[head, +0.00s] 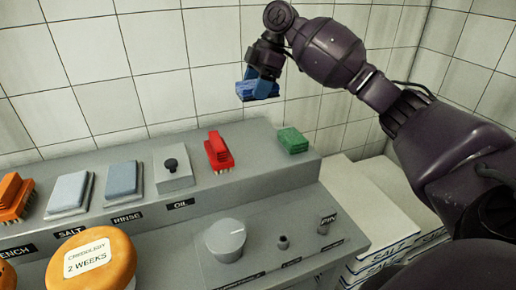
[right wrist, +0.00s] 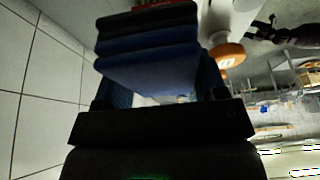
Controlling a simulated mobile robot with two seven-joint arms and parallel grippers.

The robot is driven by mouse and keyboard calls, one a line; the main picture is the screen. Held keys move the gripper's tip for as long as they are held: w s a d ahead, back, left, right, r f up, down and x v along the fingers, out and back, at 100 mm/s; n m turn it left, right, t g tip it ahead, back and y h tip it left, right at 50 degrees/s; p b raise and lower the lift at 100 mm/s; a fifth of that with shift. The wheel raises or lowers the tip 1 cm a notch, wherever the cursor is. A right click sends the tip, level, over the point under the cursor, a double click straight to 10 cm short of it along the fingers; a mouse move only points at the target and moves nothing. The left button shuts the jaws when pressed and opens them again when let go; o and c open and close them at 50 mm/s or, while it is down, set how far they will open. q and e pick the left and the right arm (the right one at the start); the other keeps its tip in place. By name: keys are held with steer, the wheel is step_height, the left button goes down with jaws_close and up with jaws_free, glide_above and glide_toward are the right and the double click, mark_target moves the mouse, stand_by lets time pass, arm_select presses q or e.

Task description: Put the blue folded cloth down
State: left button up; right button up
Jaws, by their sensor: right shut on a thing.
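The blue folded cloth (head: 250,92) hangs in the air in front of the tiled wall, above the back of the grey ledge. My right gripper (head: 262,82) is shut on it from above. In the right wrist view the cloth (right wrist: 150,58) shows as a stack of dark blue folds between the fingers, which partly hide its sides. Beneath and around it, the ledge top (head: 255,135) has a bare stretch between a red brush (head: 218,150) and a green block (head: 292,140). The cloth is clear of the ledge. My left gripper is not in view.
An orange cheese wheel (head: 95,262) is at the front left. Salt bags (head: 400,245) lie at right.

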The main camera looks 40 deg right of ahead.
steer(key=b, duration=0.1)
glide_above(252, 154)
steer(key=d, duration=0.1)
steer(key=f, duration=1.1)
steer(key=shift+s+d+f, duration=0.1)
steer(key=shift+s+f, duration=0.1)
steer(key=shift+f, duration=0.85)
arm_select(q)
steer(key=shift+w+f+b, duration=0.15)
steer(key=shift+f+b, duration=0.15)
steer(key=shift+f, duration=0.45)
arm_select(e)
step_height(252, 154, down, 5)
steer(key=shift+r, duration=0.1)
steer(key=shift+f, duration=0.2)
steer(key=o, duration=0.9)
steer(key=shift+c, duration=0.2)
arm_select(q)
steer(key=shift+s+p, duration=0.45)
steer(key=shift+p, duration=0.05)
arm_select(e)
steer(key=v, duration=1.2)
steer(key=shift+r, duration=0.15)
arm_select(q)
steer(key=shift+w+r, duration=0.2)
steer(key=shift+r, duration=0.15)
arm_select(e)
steer(key=shift+d, duration=0.1)
